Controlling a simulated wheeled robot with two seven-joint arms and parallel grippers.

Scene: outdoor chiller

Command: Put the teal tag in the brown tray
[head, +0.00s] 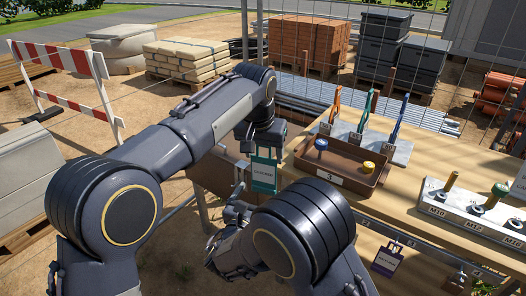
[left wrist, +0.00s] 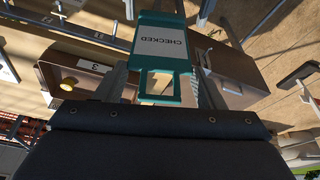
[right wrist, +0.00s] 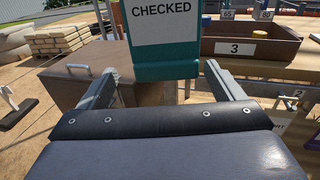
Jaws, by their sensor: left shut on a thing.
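The teal tag (head: 264,175), a flat card with a white CHECKED label, hangs upright from my left gripper (head: 262,148), left of the brown tray. In the left wrist view the tag (left wrist: 163,60) shows its cut-out handle between the fingers, which are shut on it. My right gripper (head: 238,200) is below and left of the tag. In the right wrist view its fingers (right wrist: 165,85) are apart, with the tag's lower end (right wrist: 165,70) in front of them; I cannot tell if they touch. The brown tray (head: 357,189), labelled 3, stands on the bench holding a blue and a yellow knobbed piece.
Behind the tray, a grey rack (head: 375,142) holds upright coloured tools. A pale block (head: 465,212) with posts stands to the right on the wooden bench (head: 430,160). A purple tag (head: 388,260) hangs below the bench's front edge. A mesh fence runs behind.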

